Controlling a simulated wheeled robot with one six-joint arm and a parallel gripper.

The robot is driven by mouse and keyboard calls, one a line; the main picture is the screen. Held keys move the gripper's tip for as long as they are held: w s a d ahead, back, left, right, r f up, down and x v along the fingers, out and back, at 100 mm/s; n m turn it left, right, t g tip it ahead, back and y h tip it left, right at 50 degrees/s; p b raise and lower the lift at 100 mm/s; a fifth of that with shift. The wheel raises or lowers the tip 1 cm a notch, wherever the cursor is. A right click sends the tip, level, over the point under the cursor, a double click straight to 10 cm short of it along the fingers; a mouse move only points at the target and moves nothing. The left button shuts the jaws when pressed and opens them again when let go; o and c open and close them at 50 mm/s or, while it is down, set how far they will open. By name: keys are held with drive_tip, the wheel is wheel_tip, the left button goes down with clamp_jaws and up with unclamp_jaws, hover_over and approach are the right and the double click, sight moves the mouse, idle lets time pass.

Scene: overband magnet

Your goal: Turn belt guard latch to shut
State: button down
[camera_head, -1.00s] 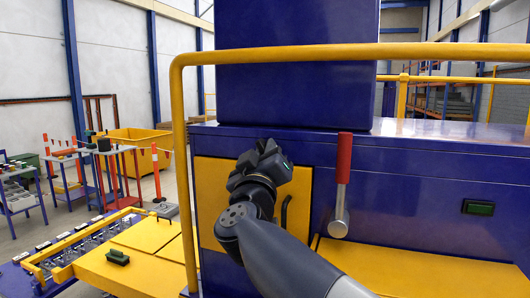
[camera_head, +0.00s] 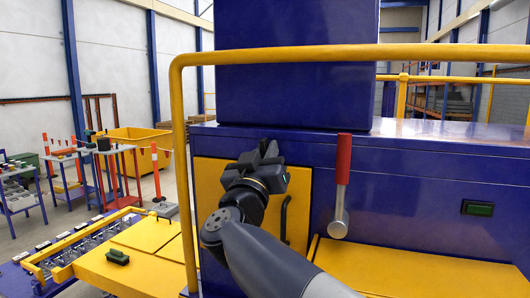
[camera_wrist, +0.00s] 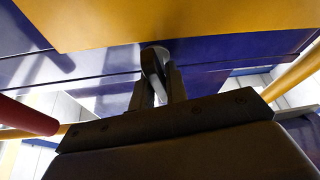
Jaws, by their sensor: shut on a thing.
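The belt guard (camera_head: 209,190) is a yellow panel on the front of the blue machine, with a dark curved handle (camera_head: 284,218) at its right side. My gripper (camera_head: 262,153) is at the panel's upper edge and hides the latch there in the head view. In the wrist view my gripper (camera_wrist: 158,88) has its fingers closed around a dark, rounded latch (camera_wrist: 153,57). The latch lies by the yellow panel's edge, against the blue housing. Much of it is hidden between the fingers, so its exact angle is hard to tell.
A yellow rail (camera_head: 300,54) runs above and left of my arm. A red-handled lever (camera_head: 342,170) stands just right of my gripper. Yellow covers (camera_head: 130,262) lie low at left.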

drive_tip(key=shift+m+g+h, duration=0.3)
drive_tip(key=shift+m+h, duration=0.6)
drive_tip(key=shift+m, duration=0.9)
drive_tip(key=c, duration=1.5)
unclamp_jaws()
drive_tip(key=b+v, duration=0.3)
drive_tip(key=v, duration=0.8)
drive_tip(key=shift+w, duration=0.1)
